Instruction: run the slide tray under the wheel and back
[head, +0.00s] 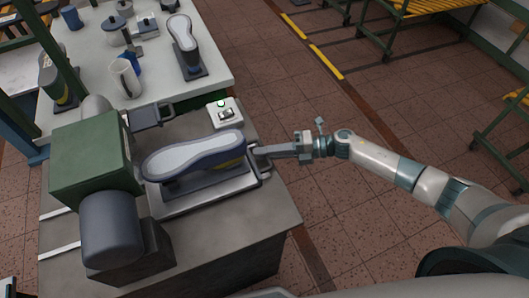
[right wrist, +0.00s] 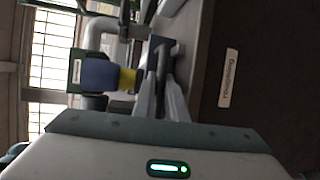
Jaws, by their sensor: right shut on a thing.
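The slide tray (head: 222,196) lies on the bench at the right of the green machine (head: 92,155). A shoe last (head: 192,155) with a pale sole facing up and a dark blue side rests on the tray, its left end close to the machine. The tray's grey handle (head: 276,150) sticks out to the right past the bench edge. My right gripper (head: 303,147) is shut on this handle; its fingers also show in the right wrist view (right wrist: 165,95). The wheel is not clearly visible, and I cannot tell where it sits. My left gripper is not in view.
A small switch box (head: 225,112) stands on the bench behind the tray. Pale rails (head: 60,250) lie left of the machine.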

